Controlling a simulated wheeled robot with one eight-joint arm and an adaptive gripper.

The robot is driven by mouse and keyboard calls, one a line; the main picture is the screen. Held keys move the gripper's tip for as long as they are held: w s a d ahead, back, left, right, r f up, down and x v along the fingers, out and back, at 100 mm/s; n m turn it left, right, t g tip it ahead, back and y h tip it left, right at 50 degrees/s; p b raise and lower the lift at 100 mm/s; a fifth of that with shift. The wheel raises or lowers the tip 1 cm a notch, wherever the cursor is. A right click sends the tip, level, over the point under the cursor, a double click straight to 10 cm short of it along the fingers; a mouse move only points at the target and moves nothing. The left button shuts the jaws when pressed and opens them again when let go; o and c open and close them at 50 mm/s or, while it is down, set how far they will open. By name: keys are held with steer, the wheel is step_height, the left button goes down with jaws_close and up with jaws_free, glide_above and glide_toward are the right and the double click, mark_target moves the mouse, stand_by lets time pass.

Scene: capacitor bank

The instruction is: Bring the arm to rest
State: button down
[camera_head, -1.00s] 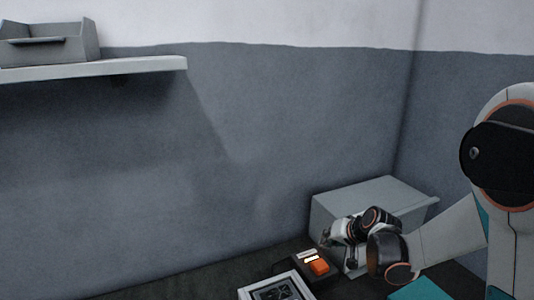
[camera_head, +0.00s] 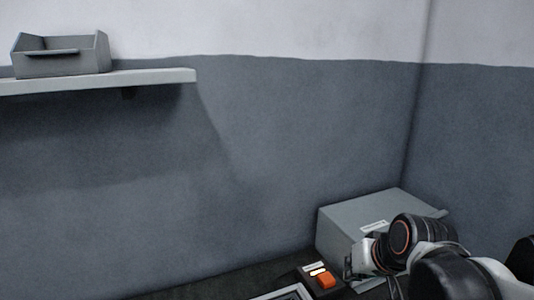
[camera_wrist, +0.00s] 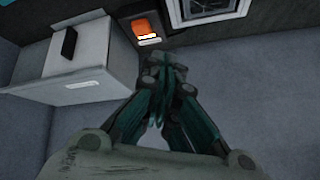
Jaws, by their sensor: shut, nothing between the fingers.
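My gripper (camera_wrist: 161,75) is shut and empty in the wrist view, its fingertips together. In the head view it also shows, small, at the lower right (camera_head: 350,268), in front of the grey box and above the bench. My arm reaches in from the lower right corner. The fingers look apart from the box and from the orange switch, though the exact gap is hard to judge.
A grey box (camera_head: 345,226) stands on the dark bench (camera_head: 225,283) in the corner. An orange switch (camera_head: 326,280) sits in front of it, beside a framed panel (camera_head: 285,293). A shelf (camera_head: 150,79) holds an open grey bin (camera_head: 62,66) at upper left. The wall between is clear.

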steer(key=s+d+n+h, duration=0.1)
steer(key=s, duration=1.1)
steer(key=shift+h, duration=0.3)
